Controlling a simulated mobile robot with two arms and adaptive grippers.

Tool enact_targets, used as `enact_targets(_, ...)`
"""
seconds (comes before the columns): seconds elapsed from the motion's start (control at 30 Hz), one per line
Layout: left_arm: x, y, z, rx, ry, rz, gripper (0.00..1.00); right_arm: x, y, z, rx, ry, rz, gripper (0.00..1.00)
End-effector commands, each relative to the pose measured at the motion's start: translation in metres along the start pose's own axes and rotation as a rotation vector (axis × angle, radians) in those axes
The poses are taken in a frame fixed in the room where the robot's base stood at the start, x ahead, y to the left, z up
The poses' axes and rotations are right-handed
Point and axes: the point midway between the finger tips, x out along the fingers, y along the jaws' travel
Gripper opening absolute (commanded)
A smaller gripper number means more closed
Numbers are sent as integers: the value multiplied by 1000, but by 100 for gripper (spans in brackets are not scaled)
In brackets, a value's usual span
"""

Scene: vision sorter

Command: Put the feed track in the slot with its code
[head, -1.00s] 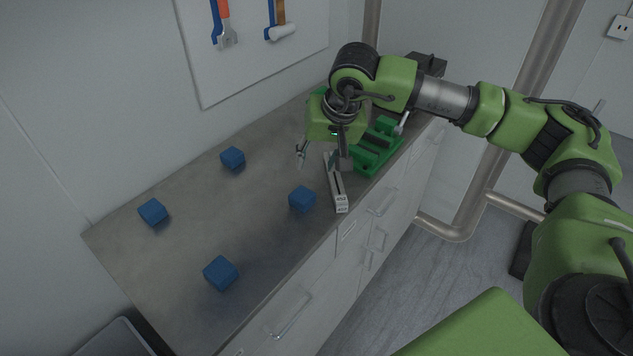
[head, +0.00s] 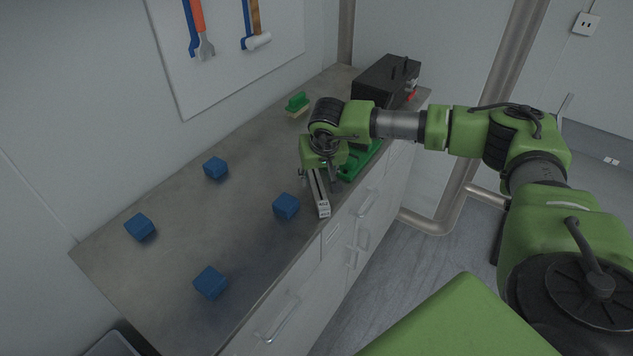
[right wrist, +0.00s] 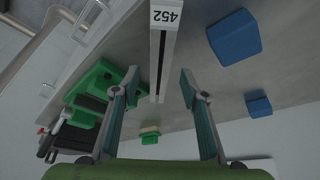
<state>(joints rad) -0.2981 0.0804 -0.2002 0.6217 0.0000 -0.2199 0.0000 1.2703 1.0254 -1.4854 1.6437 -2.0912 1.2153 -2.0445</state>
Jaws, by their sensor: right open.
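The feed track (head: 321,200) is a long, narrow grey bar with a dark groove, lying near the counter's front edge in the head view. In the right wrist view the track (right wrist: 169,45) shows the code 452 on its near end. My right gripper (head: 320,178) is over the track's far part, pointing down. In the right wrist view its open fingers (right wrist: 160,78) appear on either side of the track, with gaps visible. I cannot tell how far above it they are. My left gripper is not in view. No slot with a code can be made out.
Several blue cubes (head: 286,206) lie on the counter (head: 235,215), one close left of the track. A green vise-like fixture (head: 362,161) is partly behind my gripper. A green brush (head: 297,105) and black toolbox (head: 386,82) stand farther back.

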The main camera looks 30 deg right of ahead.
Motion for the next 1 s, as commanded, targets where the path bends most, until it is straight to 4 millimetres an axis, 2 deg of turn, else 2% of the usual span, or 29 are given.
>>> enact_targets(0.03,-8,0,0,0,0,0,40,5,1,-1,-1,-2,2,40)
enact_targets(0.2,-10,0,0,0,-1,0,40,23,0,-1,-1,0,1,40)
enact_targets(0.43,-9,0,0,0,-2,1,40,25,0,0,0,1,-1,40)
enact_targets(0.47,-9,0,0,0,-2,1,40,25,0,0,0,1,-1,35)
enact_targets(0.6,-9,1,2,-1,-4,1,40,25,0,-1,0,1,-1,0)
enact_targets(1.0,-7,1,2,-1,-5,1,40,22,0,-3,2,5,-2,0)
